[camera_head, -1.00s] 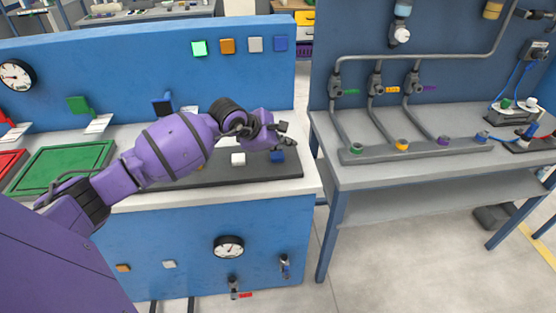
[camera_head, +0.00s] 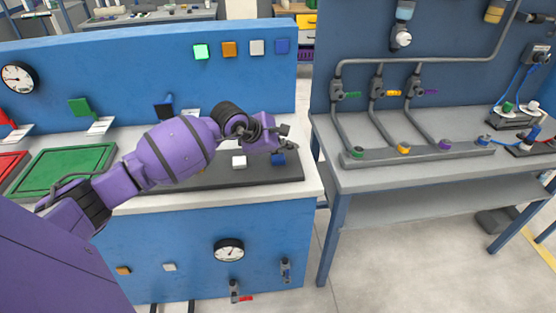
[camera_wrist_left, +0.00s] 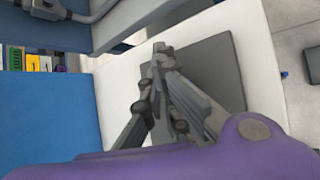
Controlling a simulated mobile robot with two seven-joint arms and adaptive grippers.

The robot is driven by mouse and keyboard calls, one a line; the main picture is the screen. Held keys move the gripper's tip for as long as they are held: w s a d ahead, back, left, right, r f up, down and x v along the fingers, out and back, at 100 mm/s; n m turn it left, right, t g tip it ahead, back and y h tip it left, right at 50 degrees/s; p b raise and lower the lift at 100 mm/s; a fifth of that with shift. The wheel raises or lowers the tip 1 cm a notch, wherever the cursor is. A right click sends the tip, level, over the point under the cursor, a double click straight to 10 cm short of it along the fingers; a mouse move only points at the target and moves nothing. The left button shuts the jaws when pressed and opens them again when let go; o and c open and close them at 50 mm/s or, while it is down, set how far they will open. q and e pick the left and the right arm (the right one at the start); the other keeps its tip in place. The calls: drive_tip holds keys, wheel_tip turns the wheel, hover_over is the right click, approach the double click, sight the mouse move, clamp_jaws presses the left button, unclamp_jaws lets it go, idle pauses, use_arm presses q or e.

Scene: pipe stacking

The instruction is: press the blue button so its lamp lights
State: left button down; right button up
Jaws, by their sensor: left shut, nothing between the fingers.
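The blue button (camera_head: 278,159) sits at the right end of a dark panel (camera_head: 215,176) on the white bench top. A white button (camera_head: 239,161) is to its left. The blue lamp (camera_head: 282,46) on the back board looks unlit, while the green lamp (camera_head: 201,51) glows. My left gripper (camera_head: 291,141) is shut and empty, just above and beside the blue button in the head view; I cannot tell whether it touches. In the left wrist view, the shut gripper (camera_wrist_left: 160,50) is over the white top and dark panel, and the blue button is not visible. My right gripper is not in view.
The orange lamp (camera_head: 229,48) and white lamp (camera_head: 256,47) are beside the blue one. A blue back board (camera_head: 130,70) stands behind the panel. A grey pipe bench (camera_head: 375,176) stands to the right, across a narrow gap.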

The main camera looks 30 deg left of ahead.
sight(284, 159)
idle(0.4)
use_arm(q)
drive_tip(key=shift+f+b, duration=0.3)
drive_tip(key=shift+f, duration=0.2)
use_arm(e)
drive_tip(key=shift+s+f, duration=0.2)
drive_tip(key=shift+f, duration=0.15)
use_arm(q)
drive_tip(key=shift+f, duration=0.25)
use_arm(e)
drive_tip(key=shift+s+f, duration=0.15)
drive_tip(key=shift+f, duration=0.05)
use_arm(q)
drive_tip(key=shift+r, duration=0.75)
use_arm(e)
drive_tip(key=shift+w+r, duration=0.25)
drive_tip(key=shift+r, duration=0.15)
use_arm(q)
wheel_tip(284, 159, up, 6)
drive_tip(key=p, duration=0.3)
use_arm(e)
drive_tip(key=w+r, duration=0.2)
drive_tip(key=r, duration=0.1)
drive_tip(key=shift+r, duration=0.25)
